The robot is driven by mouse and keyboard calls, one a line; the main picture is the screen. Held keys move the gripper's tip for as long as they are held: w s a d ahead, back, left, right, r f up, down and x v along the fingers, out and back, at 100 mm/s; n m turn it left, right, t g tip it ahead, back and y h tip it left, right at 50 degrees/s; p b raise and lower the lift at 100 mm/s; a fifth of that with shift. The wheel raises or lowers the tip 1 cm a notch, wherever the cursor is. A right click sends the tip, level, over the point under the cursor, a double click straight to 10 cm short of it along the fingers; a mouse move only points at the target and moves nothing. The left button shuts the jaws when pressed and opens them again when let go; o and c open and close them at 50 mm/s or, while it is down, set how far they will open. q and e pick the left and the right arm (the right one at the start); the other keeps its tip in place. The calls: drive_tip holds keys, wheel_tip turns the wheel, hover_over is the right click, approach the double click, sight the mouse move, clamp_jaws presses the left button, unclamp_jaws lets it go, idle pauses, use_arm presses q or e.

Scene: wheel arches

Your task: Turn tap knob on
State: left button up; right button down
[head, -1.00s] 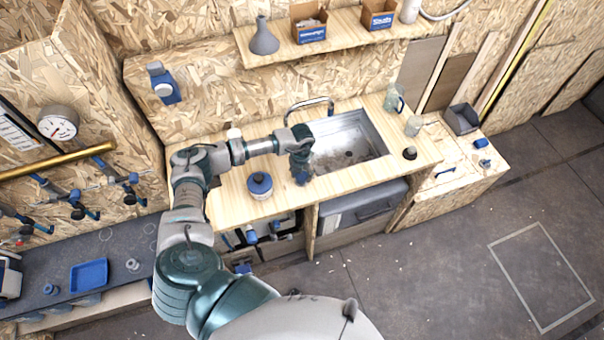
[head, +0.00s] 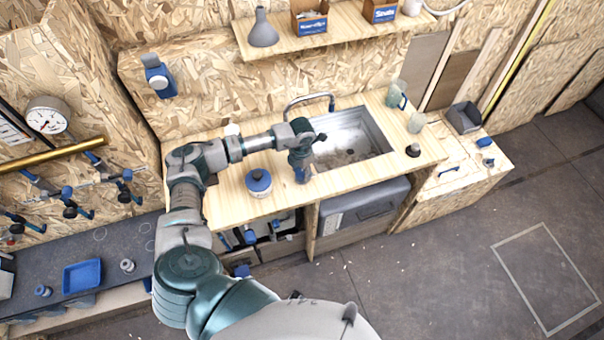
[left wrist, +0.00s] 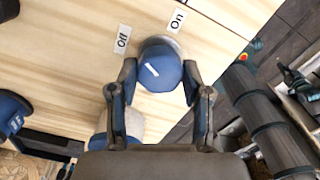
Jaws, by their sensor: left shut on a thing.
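The tap knob (left wrist: 161,68) is a round blue knob with a short white mark, on the light wooden counter in the left wrist view. An "Off" label (left wrist: 122,39) lies to its upper left and an "On" label (left wrist: 177,21) to its upper right. The white mark slants and sits on the knob's left half. My left gripper (left wrist: 160,88) has one finger on each side of the knob and is shut on it. In the head view my left gripper (head: 302,172) is at the counter's front edge and hides the knob. A curved metal tap (head: 309,99) stands behind the sink (head: 352,138).
A blue-lidded jar (head: 259,183) stands on the counter left of my gripper. A glass (head: 416,122), a clear jug (head: 396,94) and a small dark item (head: 413,150) stand right of the sink. A shelf (head: 340,38) with boxes hangs above. Floor at right is clear.

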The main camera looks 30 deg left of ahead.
use_arm(q)
drive_tip(key=m+b, duration=0.3)
drive_tip(key=m, duration=0.2)
drive_tip(key=shift+a+f+m+b, duration=0.1)
drive_tip(key=shift+f+m+b, duration=0.05)
drive_tip(key=shift+m+b, duration=0.2)
drive_tip(key=m+b, duration=0.2)
drive_tip(key=m, duration=0.2)
drive_tip(key=shift+b, duration=0.3)
drive_tip(key=shift+m+b, duration=0.45)
drive_tip(key=shift+m, duration=0.3)
drive_tip(key=shift+w+r+m, duration=0.1)
drive_tip(key=shift+r+m, duration=0.1)
drive_tip(key=shift+m, duration=0.3)
drive_tip(key=o, duration=1.1)
drive_tip(key=shift+o, duration=0.3)
drive_tip(key=shift+a, duration=0.1)
